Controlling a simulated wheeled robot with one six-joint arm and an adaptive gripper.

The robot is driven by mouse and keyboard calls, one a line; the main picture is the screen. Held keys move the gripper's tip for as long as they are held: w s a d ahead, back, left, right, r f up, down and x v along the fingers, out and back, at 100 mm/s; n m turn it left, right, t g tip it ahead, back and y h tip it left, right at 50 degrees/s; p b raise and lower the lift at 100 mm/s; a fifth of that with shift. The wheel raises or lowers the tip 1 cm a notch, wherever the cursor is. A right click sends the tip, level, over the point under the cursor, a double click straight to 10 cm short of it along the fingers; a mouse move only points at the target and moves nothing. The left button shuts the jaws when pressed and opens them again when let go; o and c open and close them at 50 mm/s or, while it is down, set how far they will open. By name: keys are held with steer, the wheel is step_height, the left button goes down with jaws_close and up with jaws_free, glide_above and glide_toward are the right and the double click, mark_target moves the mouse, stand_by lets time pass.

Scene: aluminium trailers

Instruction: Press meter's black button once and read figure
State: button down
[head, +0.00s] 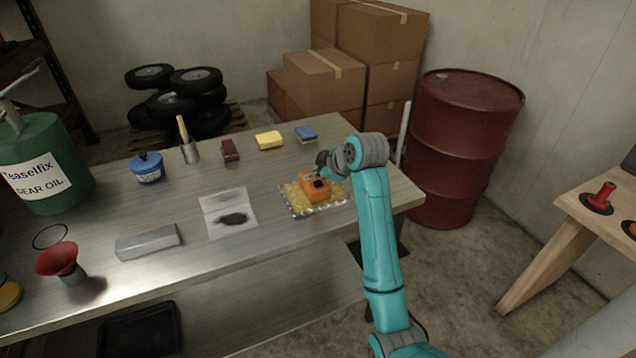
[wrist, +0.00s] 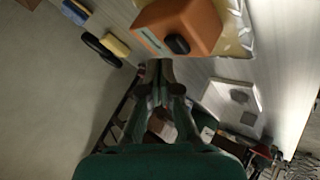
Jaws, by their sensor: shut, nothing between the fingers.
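The orange meter (head: 312,190) sits on a yellowish pad with a pale edge (head: 299,209) near the right end of the metal bench. In the wrist view the meter (wrist: 190,18) fills the top; its black button (wrist: 177,44) and a narrow greenish display strip (wrist: 149,40) show on one face. No figure is legible on the display. My gripper (wrist: 160,66) is shut and empty, its tips just below the button in the picture; I cannot tell whether they touch the meter. In the head view my gripper (head: 322,164) is at the meter and partly hides it.
On the metal bench (head: 165,217) are a grey block (head: 148,242), a stained paper (head: 228,200), a blue tin (head: 147,170), a dark red block (head: 229,150), a yellow sponge (head: 268,140) and a red funnel (head: 58,259). A red drum (head: 463,120) stands behind the bench's right end.

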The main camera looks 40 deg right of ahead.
mark_target(320, 184)
steer(key=shift+f, duration=0.1)
steer(key=shift+f, duration=0.3)
steer(key=shift+f, duration=0.5)
stand_by(0.8)
steer(key=shift+r, duration=0.9)
steer(key=shift+r, duration=2.55)
steer(key=shift+s, duration=0.15)
